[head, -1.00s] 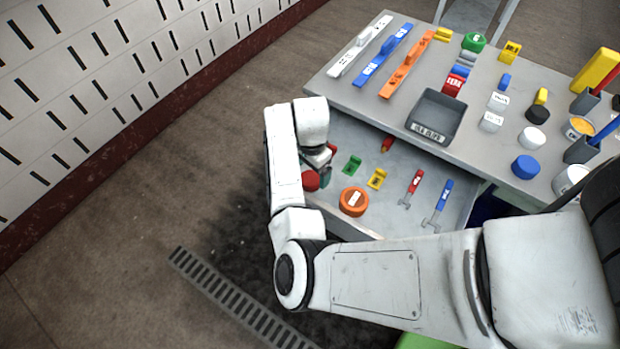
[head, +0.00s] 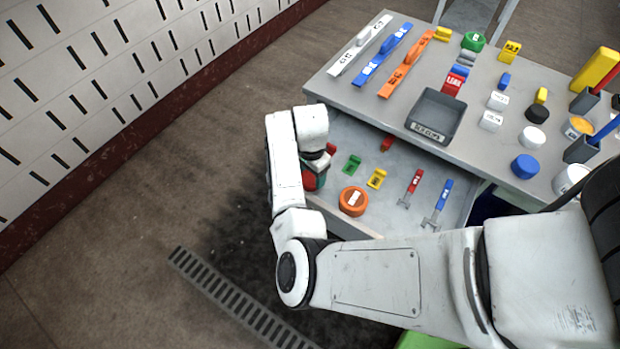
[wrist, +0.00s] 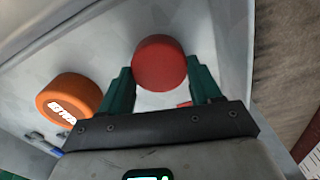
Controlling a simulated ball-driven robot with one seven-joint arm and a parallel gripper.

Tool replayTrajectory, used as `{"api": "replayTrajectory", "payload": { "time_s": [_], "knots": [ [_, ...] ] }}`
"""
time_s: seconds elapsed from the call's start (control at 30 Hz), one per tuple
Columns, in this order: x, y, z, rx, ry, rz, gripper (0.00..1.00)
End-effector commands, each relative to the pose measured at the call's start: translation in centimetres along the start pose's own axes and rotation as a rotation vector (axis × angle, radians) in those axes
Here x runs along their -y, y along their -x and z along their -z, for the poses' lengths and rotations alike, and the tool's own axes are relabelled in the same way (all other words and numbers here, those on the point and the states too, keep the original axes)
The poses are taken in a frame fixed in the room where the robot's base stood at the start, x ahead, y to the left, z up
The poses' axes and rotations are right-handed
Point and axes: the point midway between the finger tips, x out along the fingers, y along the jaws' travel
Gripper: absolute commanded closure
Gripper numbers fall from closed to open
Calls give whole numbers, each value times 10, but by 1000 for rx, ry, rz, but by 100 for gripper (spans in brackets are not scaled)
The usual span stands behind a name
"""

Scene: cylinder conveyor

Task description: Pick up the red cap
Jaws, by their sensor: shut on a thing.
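The round red cap (wrist: 160,62) sits between the two green fingers of my gripper (wrist: 162,72) in the wrist view. My gripper is shut on it, one finger on each side. In the head view, the red cap (head: 308,181) is mostly hidden behind my wrist and gripper (head: 318,175), at the left end of the open drawer (head: 340,128). I cannot tell whether the cap touches the drawer floor.
An orange cap (head: 353,201) lies close by, also in the wrist view (wrist: 68,110). The drawer also holds green, yellow and red pieces and two tools with red (head: 416,182) and blue (head: 444,192) handles. The tabletop (head: 345,92) overhangs the drawer's back.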

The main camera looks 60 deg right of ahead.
Motion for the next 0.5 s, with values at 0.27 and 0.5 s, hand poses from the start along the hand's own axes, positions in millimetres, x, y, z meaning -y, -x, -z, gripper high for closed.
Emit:
{"api": "replayTrajectory", "payload": {
  "time_s": [0.27,0.5],
  "knots": [
    [0,0,0,0,0,0,66],
    [0,11,0,-2,0,2,66]
  ]
}}
